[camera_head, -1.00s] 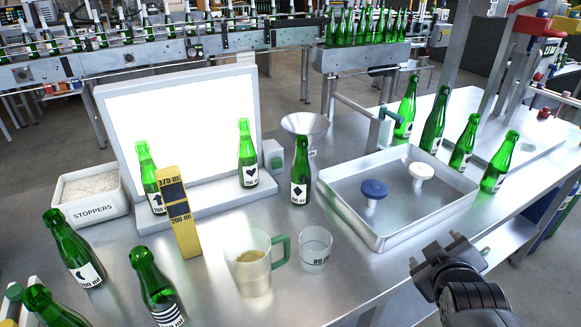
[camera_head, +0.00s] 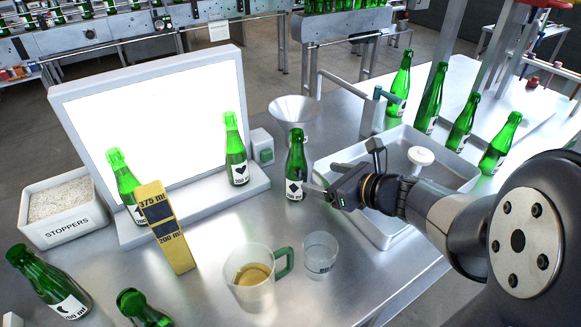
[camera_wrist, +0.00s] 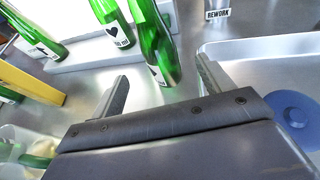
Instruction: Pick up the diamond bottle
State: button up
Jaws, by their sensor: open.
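The diamond bottle (camera_head: 296,172) is green glass with a dark diamond on its white label. It stands upright on the steel table, right of the heart bottle (camera_head: 236,158). My gripper (camera_head: 336,170) is open and empty, just right of the diamond bottle in the head view. In the wrist view, a green bottle (camera_wrist: 154,42), seemingly the diamond one, shows ahead between the open fingertips (camera_wrist: 162,70). Its label is mostly turned out of sight there, and no contact is visible.
The heart bottle and another bottle stand before the lit panel (camera_head: 160,110). A jug (camera_head: 250,285) and a glass (camera_head: 320,255) stand in front.

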aim_at(296, 170)
jog(key=x, duration=1)
jog(key=shift+s+a+f+p, duration=0.1)
jog(key=shift+p, duration=0.2)
jog(key=c, duration=1.2)
jog(key=shift+c, duration=0.4)
